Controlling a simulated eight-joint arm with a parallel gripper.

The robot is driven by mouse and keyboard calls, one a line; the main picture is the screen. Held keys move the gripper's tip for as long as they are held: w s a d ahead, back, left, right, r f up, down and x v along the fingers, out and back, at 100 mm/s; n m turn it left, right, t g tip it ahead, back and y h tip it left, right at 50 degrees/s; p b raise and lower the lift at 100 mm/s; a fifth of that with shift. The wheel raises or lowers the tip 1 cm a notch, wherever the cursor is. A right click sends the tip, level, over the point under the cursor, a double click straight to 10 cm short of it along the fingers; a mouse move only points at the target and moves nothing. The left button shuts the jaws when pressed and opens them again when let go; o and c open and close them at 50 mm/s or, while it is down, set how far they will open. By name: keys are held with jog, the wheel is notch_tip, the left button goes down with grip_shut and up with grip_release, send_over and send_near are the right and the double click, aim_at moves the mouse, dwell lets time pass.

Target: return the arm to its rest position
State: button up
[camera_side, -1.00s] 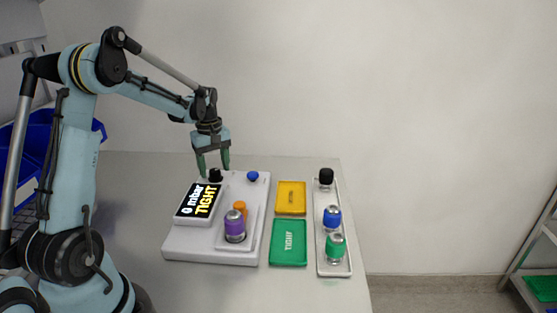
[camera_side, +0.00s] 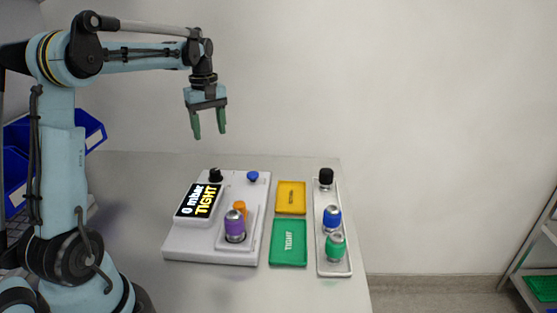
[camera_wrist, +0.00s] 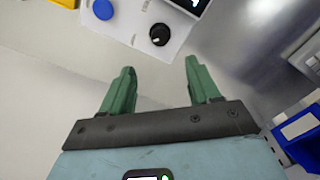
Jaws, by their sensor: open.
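My gripper (camera_side: 208,122) is open and empty, with its green fingers pointing down, well above the back of the white test device (camera_side: 185,250). In the wrist view its two fingers (camera_wrist: 160,88) are apart with nothing between them. The device's screen (camera_side: 198,202) reads "0 mbar TIGHT". A black knob (camera_side: 215,174) and a blue button (camera_side: 252,176) are at the device's back edge. The wrist view also shows the black knob (camera_wrist: 159,35) and the blue button (camera_wrist: 103,9).
A yellow tray (camera_side: 291,198) and a green tray marked TIGHT (camera_side: 288,243) lie right of the device, both empty. A pale rack (camera_side: 334,268) holds black (camera_side: 326,178), blue (camera_side: 332,217) and green (camera_side: 336,245) parts. Blue bins (camera_side: 90,130) are at the left. The air around the gripper is clear.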

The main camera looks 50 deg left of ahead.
jog(key=s+d+m+t, duration=0.2)
jog(key=d+m, duration=0.3)
jog(key=d, duration=0.3)
jog(key=s+d+f+m+t, duration=0.1)
jog(key=s+d+m+t, duration=0.1)
jog(key=d+m, duration=0.3)
jog(key=s+d+f+m+t, duration=0.1)
jog(key=d+m, duration=0.4)
jog(key=d, duration=0.6)
jog(key=shift+s+d+f+m+t, duration=0.1)
jog(key=shift+s+d+m+t, duration=0.1)
jog(key=shift+s+t, duration=0.35)
jog(key=shift+s+d+f+m+t, duration=0.15)
jog(key=shift+s+t, duration=0.2)
jog(key=shift+s, duration=0.3)
jog(key=shift+s+d+f+m, duration=0.25)
jog(key=shift+s+d+m, duration=0.1)
jog(key=shift+d, duration=0.15)
